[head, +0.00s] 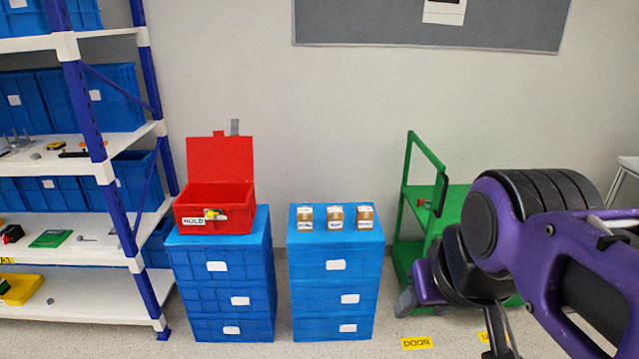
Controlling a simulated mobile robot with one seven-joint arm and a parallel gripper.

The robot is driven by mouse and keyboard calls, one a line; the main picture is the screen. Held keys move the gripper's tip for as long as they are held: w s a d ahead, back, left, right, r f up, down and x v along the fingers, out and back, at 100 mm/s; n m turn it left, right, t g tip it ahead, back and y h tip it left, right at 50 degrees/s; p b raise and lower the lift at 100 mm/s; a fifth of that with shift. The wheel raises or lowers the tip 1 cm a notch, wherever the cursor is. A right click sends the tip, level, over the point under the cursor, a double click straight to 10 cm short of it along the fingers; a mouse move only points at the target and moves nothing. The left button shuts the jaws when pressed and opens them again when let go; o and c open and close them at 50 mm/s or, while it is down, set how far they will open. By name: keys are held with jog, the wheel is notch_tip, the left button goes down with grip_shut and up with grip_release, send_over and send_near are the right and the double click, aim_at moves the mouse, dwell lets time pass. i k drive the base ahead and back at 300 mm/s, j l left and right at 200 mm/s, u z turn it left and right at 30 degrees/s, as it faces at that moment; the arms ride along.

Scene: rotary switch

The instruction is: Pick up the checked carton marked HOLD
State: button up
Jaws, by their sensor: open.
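The print is too small to tell which reads HOLD, and I cannot make out a checked pattern. My gripper (500,345) hangs at the lower right, below my purple arm and partly cut off by the bottom edge. It is open, to the right of the cartons and apart from them, with nothing seen between its fingers.
An open red box (240,222) with a white label and yellow latch stands on the left blue crate stack (215,300). A blue-posted shelf (60,250) fills the left. A green cart (425,220) stands behind my arm. Yellow DOOR sign (416,343) lies on the floor.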

aim_at(334, 214)
jog(key=i+l+u, duration=0.1)
jog(key=u, duration=1.2)
jog(key=i+l+u, duration=0.1)
jog(key=l+u, duration=0.95)
jog(key=l, duration=0.6)
jog(key=l+u, duration=0.15)
jog(key=l, duration=0.85)
jog(key=i+j, duration=0.1)
jog(key=j, duration=0.45)
jog(key=j+u, duration=0.05)
